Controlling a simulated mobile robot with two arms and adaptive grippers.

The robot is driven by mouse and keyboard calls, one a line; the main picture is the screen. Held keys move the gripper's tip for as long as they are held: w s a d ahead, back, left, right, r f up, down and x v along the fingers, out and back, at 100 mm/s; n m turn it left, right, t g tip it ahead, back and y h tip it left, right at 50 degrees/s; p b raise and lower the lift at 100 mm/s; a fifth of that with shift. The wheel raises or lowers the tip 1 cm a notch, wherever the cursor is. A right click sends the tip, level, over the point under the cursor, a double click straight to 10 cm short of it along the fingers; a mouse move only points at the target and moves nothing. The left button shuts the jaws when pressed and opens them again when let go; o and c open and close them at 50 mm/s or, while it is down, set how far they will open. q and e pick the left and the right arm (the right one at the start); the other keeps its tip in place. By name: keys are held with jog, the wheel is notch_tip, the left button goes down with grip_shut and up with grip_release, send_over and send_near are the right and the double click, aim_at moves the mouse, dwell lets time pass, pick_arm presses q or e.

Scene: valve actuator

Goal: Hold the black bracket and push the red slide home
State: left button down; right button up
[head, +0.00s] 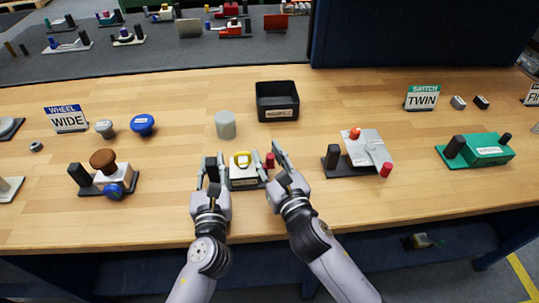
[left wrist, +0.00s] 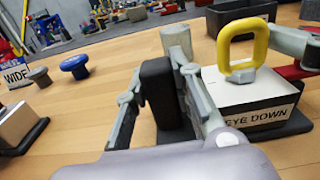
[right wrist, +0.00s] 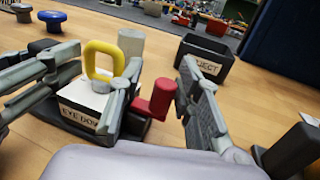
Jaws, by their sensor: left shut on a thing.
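The unit in front of me has a white body (head: 243,172) labelled "EYE DOWN" with a yellow ring (left wrist: 242,47) standing up on top. The black bracket (left wrist: 160,95) is an upright post at its left end. My left gripper (head: 211,174) is shut on this bracket, one finger on each side. The red slide (right wrist: 157,98) sticks out at the right end of the body, with a gap between its upright knob and the body. My right gripper (right wrist: 160,110) is open, its fingers on either side of the red knob. The slide's inner end is hidden behind a finger.
A grey cylinder (head: 225,125) and a black "REJECT" bin (head: 278,114) stand behind the unit. To the right is a grey unit (head: 367,148) with red ends on a dark base. To the left is a unit with a brown knob (head: 103,159).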

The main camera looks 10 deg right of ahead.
pick_arm(q)
jog(key=shift+d+f, duration=0.1)
jog(key=shift+f, duration=0.15)
pick_arm(e)
jog(key=shift+o, duration=0.4)
jog(key=shift+d, duration=0.1)
jog(key=shift+s, duration=0.2)
jog(key=v, duration=1.1)
jog(key=shift+s+d, duration=0.1)
jog(key=shift+s, duration=0.2)
pick_arm(q)
jog(key=c, duration=1.6)
grip_release()
jog(key=o, duration=0.3)
jog(key=shift+r, duration=0.15)
